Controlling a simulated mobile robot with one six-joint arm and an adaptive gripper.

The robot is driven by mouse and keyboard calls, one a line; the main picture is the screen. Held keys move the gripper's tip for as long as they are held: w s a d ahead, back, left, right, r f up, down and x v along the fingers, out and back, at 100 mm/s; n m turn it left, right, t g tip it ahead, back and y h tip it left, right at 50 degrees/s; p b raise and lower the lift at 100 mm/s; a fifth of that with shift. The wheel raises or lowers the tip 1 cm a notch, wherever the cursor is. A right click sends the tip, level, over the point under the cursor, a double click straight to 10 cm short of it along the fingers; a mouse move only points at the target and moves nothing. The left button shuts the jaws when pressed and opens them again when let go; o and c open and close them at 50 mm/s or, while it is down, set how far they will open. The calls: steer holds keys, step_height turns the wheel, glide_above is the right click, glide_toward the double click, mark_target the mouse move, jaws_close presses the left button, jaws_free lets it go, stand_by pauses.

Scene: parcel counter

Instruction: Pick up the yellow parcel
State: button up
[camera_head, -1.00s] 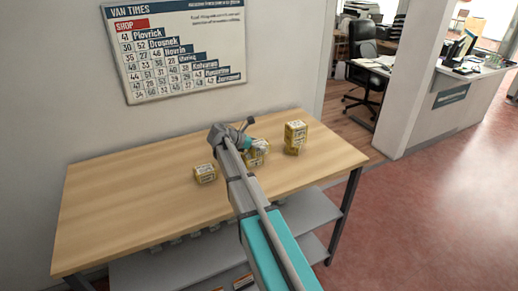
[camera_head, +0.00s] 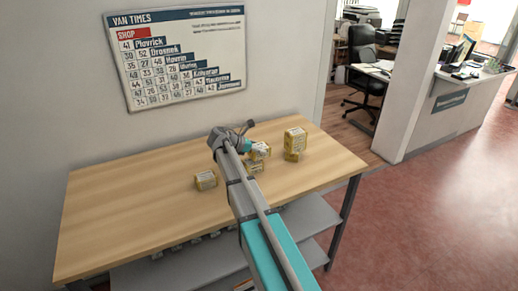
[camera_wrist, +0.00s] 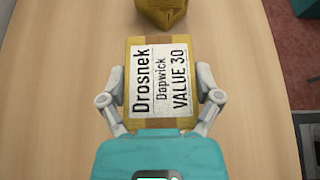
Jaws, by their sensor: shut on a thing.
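A brownish-yellow parcel (camera_wrist: 165,83) fills the middle of the wrist view, with a white label reading "Drosnek Dapwick VALUE 30". My gripper (camera_wrist: 162,96) is shut on it, one grey finger against each side. In the head view my gripper (camera_head: 249,147) is over the table, with the held yellow parcel (camera_head: 261,149) partly hidden behind it. Another yellow parcel (camera_head: 254,167) shows just below it in that view. I cannot tell whether the two touch.
One yellow parcel (camera_head: 206,180) lies left of my gripper. Yellow parcels (camera_head: 295,138), seemingly stacked, stand to the right. A brown-yellow parcel (camera_wrist: 163,12) shows at the top of the wrist view. The wooden table (camera_head: 120,215) is clear at its left.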

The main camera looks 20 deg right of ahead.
steer(key=s+a+r+p, duration=0.3)
steer(key=s+r+p, duration=0.7)
steer(key=s, duration=0.3)
steer(key=shift+s+a+r, duration=0.3)
steer(key=shift+a+r, duration=0.05)
steer(key=shift+r, duration=0.25)
steer(key=shift+a, duration=0.1)
steer(key=shift+s+a+r+p, duration=0.1)
steer(key=shift+a+p, duration=0.25)
steer(key=shift+a, duration=0.9)
steer(key=b, duration=0.4)
glide_above(260, 148)
steer(key=s+a, duration=0.4)
step_height(260, 148, down, 4)
steer(key=w+f+b, duration=0.2)
steer(key=f+b, duration=0.1)
steer(key=w+f+b, duration=0.2)
steer(key=shift+w+d, duration=0.1)
steer(key=shift+d, duration=0.3)
